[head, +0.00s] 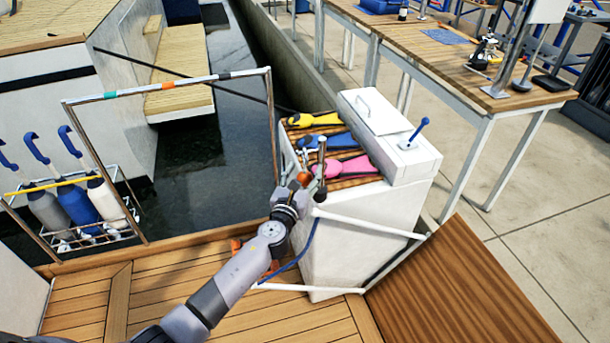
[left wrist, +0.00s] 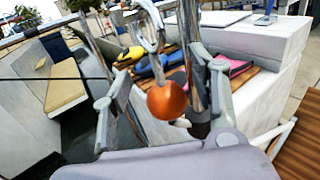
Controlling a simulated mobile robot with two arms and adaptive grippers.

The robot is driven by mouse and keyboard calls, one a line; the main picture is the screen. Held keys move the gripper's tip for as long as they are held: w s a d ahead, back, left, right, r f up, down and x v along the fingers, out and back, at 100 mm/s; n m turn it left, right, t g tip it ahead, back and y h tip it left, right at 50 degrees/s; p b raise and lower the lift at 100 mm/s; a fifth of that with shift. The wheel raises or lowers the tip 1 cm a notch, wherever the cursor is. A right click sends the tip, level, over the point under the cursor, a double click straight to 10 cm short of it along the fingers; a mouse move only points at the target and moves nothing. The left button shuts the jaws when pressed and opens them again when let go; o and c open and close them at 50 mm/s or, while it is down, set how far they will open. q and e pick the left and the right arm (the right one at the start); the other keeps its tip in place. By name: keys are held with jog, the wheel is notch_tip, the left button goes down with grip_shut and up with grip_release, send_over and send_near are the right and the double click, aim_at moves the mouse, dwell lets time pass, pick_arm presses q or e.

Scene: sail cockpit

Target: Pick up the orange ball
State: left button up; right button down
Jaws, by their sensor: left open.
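The orange ball (left wrist: 167,100) hangs below a pale looped fitting (left wrist: 150,28) in the left wrist view. It sits between the two spread fingers of my left gripper (left wrist: 163,84), with a gap on each side. In the head view the ball (head: 304,178) is small and partly hidden by my left gripper (head: 302,186), which reaches up to it from below. The left gripper is open and holds nothing. I cannot tell how deep the ball lies between the fingers. My right gripper is out of view.
A metal rail (head: 165,88) rises to the left. Dark water (head: 215,150) lies behind the rail.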

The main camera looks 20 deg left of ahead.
pick_arm(q)
jog(key=shift+c, duration=0.4)
jog(key=shift+s, duration=0.1)
grip_shut()
